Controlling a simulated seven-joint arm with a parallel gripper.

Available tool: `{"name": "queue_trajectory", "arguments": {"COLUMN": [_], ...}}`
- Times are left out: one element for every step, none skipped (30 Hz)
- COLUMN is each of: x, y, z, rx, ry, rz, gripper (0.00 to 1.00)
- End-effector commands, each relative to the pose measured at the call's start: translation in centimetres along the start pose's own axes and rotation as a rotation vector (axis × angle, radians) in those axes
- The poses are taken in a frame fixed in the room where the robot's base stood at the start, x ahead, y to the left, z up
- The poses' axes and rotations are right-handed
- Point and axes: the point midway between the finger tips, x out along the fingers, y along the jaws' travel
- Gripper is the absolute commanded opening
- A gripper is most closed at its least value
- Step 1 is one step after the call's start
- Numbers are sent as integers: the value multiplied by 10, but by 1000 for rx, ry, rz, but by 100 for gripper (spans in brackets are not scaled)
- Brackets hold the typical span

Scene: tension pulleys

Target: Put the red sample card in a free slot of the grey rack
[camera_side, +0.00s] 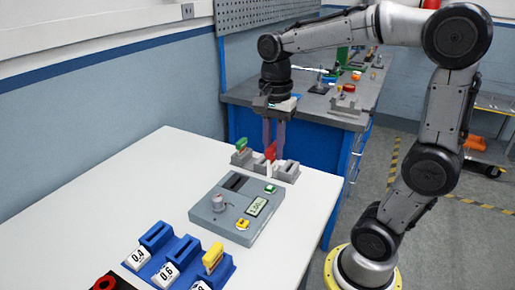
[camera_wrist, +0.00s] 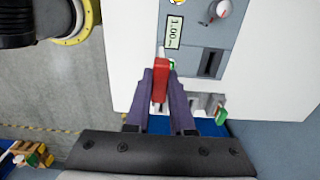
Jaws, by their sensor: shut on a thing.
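The red sample card (camera_side: 270,152) is held upright between the fingers of my gripper (camera_side: 273,140). In the wrist view the card (camera_wrist: 160,80) sits between the purple-grey fingertips (camera_wrist: 161,88). The grey rack (camera_side: 286,171) stands at the table's far edge, and the card is over or in front of its middle. I cannot tell whether the card's lower end touches the rack. A green card (camera_side: 241,145) stands in the rack's left slot. The right slot looks empty. In the wrist view my fingers partly hide the rack (camera_wrist: 200,103); the green card (camera_wrist: 221,116) shows at its right.
A grey device (camera_side: 213,214) with a slot, knob and display stands in front of the rack. A blue rack (camera_side: 186,262) with number labels and a yellow card (camera_side: 212,258) is at the front. The white table (camera_side: 130,195) is clear at left. A blue workbench (camera_side: 240,115) stands behind.

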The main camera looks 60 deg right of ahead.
Motion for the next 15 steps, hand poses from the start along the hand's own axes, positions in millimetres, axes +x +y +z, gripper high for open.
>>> {"name": "queue_trajectory", "arguments": {"x": [-2, -3, -4, -4, -5, -5, -5, -6, -6, -6, -6, -6, -6, -5, -6], "y": [4, 6, 8, 10, 10, 11, 12, 12, 12, 12, 12, 12, 12, 12, 12], "z": [1, 1, 2, 2, 2, 2, 3, 3, 3, 3, 3, 3, 3, 3, 3], "rx": [0, 0, 0, 0, 0, 0, 0, 0, 0, 0, 0, 0, 0, 0, 0], "ry": [0, 0, 0, 0, 0, 0, 0, 0, 0, 0, 0, 0, 0, 0, 0], "rz": [-2, -2, -2, -2, -1, -1, -1, -1, -1, -1, -1, -1, -1, -1, -1], "gripper": [0, 0, 0, 0, 0, 0, 0, 0, 0, 0, 0, 0, 0, 0, 0]}}
